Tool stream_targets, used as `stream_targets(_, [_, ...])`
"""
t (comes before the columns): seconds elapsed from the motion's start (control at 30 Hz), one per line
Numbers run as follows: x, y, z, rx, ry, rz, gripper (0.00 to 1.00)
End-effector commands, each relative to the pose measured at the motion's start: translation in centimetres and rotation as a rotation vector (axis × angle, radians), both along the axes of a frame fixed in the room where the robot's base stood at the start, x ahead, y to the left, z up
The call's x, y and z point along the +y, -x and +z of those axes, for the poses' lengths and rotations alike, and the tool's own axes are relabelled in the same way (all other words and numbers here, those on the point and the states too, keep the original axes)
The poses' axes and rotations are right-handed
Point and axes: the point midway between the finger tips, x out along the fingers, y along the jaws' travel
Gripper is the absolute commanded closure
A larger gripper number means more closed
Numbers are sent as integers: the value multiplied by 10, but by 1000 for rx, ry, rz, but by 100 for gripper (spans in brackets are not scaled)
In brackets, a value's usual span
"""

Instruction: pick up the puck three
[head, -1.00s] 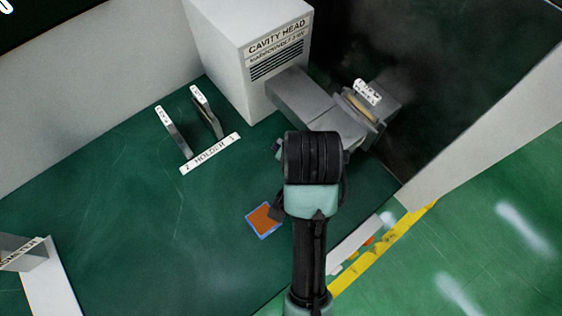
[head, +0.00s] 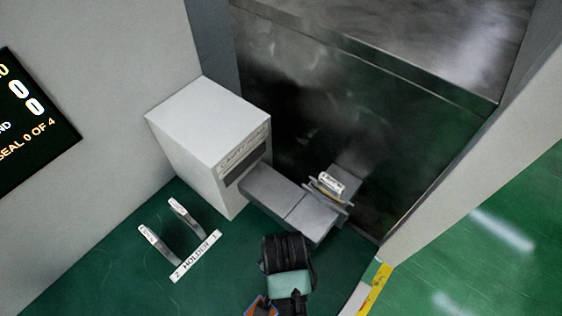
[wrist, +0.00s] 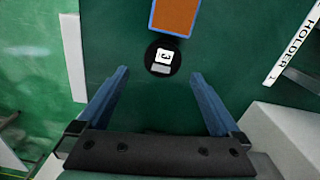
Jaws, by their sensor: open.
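In the wrist view a round black puck with a white tag marked 3 (wrist: 163,59) lies on the green surface, just below an orange square with a blue border (wrist: 175,14). My gripper (wrist: 163,105) is open. Its two blue-grey fingers are spread wide, and the puck shows beyond their tips, roughly centred between them and apart from both. In the head view my arm hides the puck, and only part of the orange square (head: 259,306) shows at the bottom edge.
A white cavity head box (head: 215,135) with a grey waveguide (head: 285,202) stands behind my arm. A holder labelled HOLDER (head: 196,256) with two upright plates is at left. A dark sign (head: 28,125) hangs on the left wall.

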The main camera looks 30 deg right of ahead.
Motion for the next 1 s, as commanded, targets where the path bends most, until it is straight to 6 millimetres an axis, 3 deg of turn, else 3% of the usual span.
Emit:
stream_targets(0.17, [2, 0, -12, 1, 0, 0, 0])
stream_targets(0.43, [4, -2, -48, 1, 0, 0, 0])
stream_targets(0.77, [4, -2, -54, -1, 0, 1, 0])
stream_targets(1.0, [4, -2, -54, -1, 0, 0, 43])
